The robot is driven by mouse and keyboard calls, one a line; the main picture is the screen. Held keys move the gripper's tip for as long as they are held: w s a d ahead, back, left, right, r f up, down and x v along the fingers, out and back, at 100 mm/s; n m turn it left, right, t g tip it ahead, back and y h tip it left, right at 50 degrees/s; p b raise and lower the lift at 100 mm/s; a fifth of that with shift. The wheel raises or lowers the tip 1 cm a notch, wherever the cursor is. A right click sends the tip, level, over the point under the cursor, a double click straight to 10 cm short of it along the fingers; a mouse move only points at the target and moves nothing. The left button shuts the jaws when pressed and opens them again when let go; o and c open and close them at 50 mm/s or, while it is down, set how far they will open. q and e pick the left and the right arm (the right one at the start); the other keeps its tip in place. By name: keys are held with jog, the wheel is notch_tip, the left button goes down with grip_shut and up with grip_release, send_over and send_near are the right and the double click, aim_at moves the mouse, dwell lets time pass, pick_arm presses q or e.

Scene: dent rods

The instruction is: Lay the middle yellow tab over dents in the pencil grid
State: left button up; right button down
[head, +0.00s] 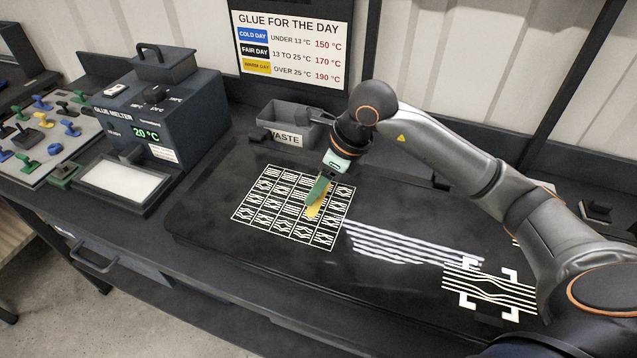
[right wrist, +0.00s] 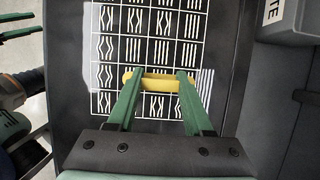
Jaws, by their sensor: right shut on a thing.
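My right gripper (head: 317,196) reaches down over the pencil grid (head: 270,204) on the dark panel. It is shut on a yellow tab (head: 312,212). In the right wrist view the yellow tab (right wrist: 160,83) spans the green fingers of the right gripper (right wrist: 158,78) and covers part of the pencil grid (right wrist: 130,48). The grid cells hold white line patterns, some straight, some bent. I cannot tell whether the tab touches the panel. My left gripper (right wrist: 17,25) shows only at the left edge of the right wrist view, its green fingers apart and empty.
A waste bin (head: 290,122) stands behind the panel. The glue melter (head: 160,105), reading 20 °C, and a rack of coloured tabs (head: 45,140) are at the left. White stripes (head: 405,243) and a bracketed line pattern (head: 490,288) lie right of the grid.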

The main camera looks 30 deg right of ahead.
jog(key=shift+f+b, duration=0.35)
jog(key=shift+f, duration=0.05)
jog(key=shift+c, duration=1.1)
grip_release()
jog(key=shift+r, duration=0.1)
jog(key=v, duration=1.2)
jog(key=shift+d+r, duration=0.15)
jog(key=shift+r, duration=0.05)
jog(key=shift+s, duration=0.1)
